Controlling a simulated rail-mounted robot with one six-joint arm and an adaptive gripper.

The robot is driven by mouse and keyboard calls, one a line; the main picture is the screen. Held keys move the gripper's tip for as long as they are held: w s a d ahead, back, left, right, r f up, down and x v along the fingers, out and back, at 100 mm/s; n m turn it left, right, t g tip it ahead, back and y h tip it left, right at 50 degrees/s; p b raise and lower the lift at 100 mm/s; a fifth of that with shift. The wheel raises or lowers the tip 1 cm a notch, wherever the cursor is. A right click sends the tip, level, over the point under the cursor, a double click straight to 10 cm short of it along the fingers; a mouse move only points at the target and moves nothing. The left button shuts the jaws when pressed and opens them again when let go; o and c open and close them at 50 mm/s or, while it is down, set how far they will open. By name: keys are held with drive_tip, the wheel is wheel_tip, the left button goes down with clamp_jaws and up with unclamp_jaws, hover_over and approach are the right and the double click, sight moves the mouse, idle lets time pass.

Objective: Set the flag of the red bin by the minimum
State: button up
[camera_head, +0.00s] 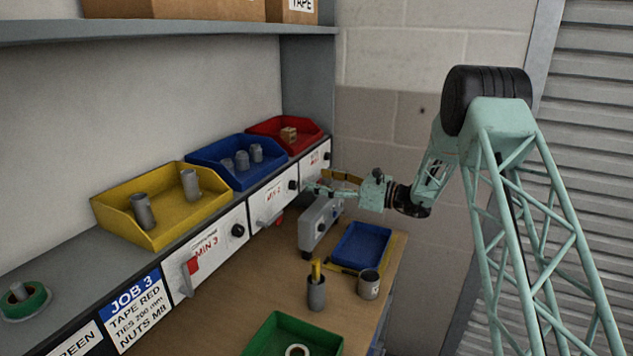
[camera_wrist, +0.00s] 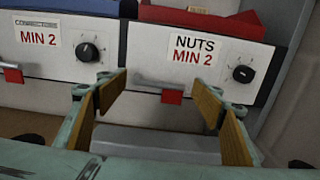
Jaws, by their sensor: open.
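The red bin (camera_head: 265,128) stands at the far end of the shelf and holds small tan boxes (camera_head: 288,134), whose number I cannot tell. Its white panel reads "NUTS MIN 2" (camera_wrist: 193,50) in the wrist view, with a black knob (camera_wrist: 243,74) at the right. The flag (camera_wrist: 172,96) is a red square at the right end of a grey, nearly level lever (camera_wrist: 150,85) on that panel. My gripper (camera_wrist: 161,90) is open and empty, its brown-padded fingers either side of the flag. In the head view my gripper (camera_head: 320,188) hides the flag.
A blue bin (camera_head: 225,172) and a yellow bin (camera_head: 165,228) stand left of the red bin, with similar panels. A grey device (camera_head: 314,226) stands on the bench below my gripper. A blue tray (camera_head: 362,245), cups and a green tray (camera_head: 270,335) lie nearer.

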drive_tip(key=shift+x, duration=0.8)
drive_tip(key=c, duration=1.1)
